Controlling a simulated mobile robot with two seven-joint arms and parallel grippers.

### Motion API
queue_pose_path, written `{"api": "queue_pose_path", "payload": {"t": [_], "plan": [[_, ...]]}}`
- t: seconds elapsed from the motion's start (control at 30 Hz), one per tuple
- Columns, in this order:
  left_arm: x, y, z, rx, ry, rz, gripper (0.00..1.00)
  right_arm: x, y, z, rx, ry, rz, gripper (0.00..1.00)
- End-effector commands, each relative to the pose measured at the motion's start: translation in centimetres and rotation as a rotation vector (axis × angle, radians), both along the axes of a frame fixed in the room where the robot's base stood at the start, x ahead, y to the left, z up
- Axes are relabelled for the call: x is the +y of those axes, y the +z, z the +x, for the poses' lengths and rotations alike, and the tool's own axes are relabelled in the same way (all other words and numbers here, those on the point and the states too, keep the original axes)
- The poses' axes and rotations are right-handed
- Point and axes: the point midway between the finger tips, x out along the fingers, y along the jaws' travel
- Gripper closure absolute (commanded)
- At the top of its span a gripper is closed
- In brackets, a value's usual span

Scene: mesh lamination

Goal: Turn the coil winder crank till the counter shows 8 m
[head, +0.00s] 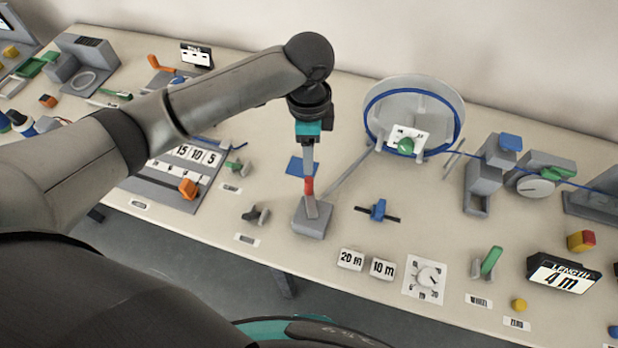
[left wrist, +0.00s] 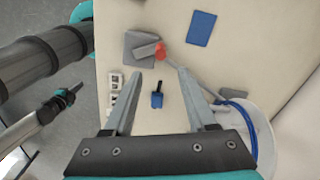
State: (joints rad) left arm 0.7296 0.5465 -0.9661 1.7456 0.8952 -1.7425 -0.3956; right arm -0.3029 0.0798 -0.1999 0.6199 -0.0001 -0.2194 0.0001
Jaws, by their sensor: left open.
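The coil winder is a pale drum (head: 432,100) with a blue-lined rim at the back. A white panel with a green knob (head: 405,146) is at its front. A grey rod runs from the drum toward a grey block (head: 313,222) that carries a short lever and a red knob (head: 309,186). The red knob also shows in the left wrist view (left wrist: 163,52). My left gripper (head: 308,172) points down, open, by the red knob; in the wrist view the knob lies just past its fingertips, with no visible grip. The counter (head: 565,274) reads 4 m.
A blue slider (head: 378,209) stands right of the block. Tags reading 20 m (head: 350,259) and 10 m (head: 383,269), a white dial (head: 425,279) and a green lever (head: 490,262) line the front. A blue pad (head: 301,167) lies behind the gripper.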

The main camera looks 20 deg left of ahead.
Motion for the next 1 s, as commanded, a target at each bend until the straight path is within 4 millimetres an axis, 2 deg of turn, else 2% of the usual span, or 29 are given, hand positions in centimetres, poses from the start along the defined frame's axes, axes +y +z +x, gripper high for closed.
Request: {"api": "queue_pose_path", "payload": {"t": [0.1, 0.3, 0.5, 0.7, 1.0], "plan": [[0.1, -2.8, -0.1, 0.005, 0.001, 0.002, 0.43, 0.0, -0.3, -0.7, 0.011, 0.0, -0.001, 1.0], [0.0, -7.2, 0.0, 0.002, 0.0, 0.001, 0.43, 0.0, -0.7, -0.4, 0.008, 0.0, -0.001, 1.0], [0.0, -10.7, 0.0, 0.0, -0.001, 0.001, 0.43, 0.0, -1.0, 0.1, 0.0, 0.0, 0.0, 1.0], [0.0, -12.3, 0.0, 0.0, -0.001, 0.0, 0.43, 0.0, -1.2, 0.2, -0.002, 0.0, -0.001, 1.0], [0.0, -12.5, 0.1, -0.001, -0.002, -0.001, 0.43, 0.0, -1.2, 0.3, -0.003, 0.0, 0.0, 1.0]]}}
